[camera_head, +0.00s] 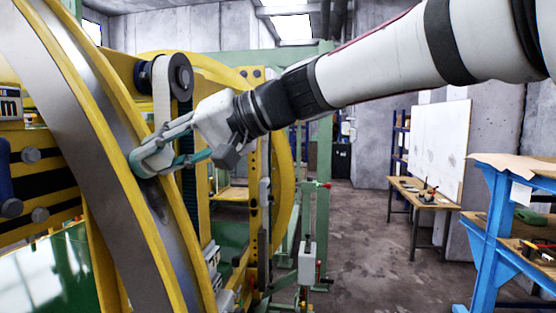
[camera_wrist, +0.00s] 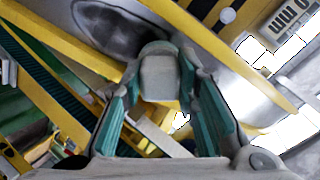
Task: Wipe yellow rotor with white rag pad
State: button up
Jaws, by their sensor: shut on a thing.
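The yellow rotor (camera_head: 80,150) is a large ring with yellow rims and a grey metal band, filling the left of the head view. A dark smudge (camera_head: 156,203) marks its metal just below my gripper (camera_head: 150,158). In the wrist view the smudge (camera_wrist: 108,27) lies on the metal just beyond the fingertips, at upper left. My gripper is shut on the white rag pad (camera_wrist: 160,78), which sits between the teal-lined fingers. The pad is at the rotor's metal face; I cannot tell whether it touches. In the head view the fingers mostly hide the pad.
A dark roller with a pale belt (camera_head: 180,75) stands just above my gripper. A green post (camera_head: 320,150) rises behind. A wooden table (camera_head: 425,205) and a blue workbench (camera_head: 490,245) stand at right. Open floor (camera_head: 365,240) lies between machine and benches.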

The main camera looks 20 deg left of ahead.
jog(key=shift+a+r, duration=0.1)
jog(key=shift+w, duration=0.1)
jog(key=shift+w+d+f+b, duration=0.15)
jog(key=shift+d+f+b, duration=0.1)
jog(key=shift+f+b, duration=0.4)
jog(key=shift+d+f+b, duration=0.25)
jog(key=shift+f+b, duration=0.25)
jog(key=shift+d+f+b, duration=0.2)
jog(key=shift+f+b, duration=0.25)
jog(key=shift+f, duration=0.05)
jog(key=shift+d+f, duration=0.1)
jog(key=shift+f, duration=0.1)
jog(key=shift+f, duration=0.1)
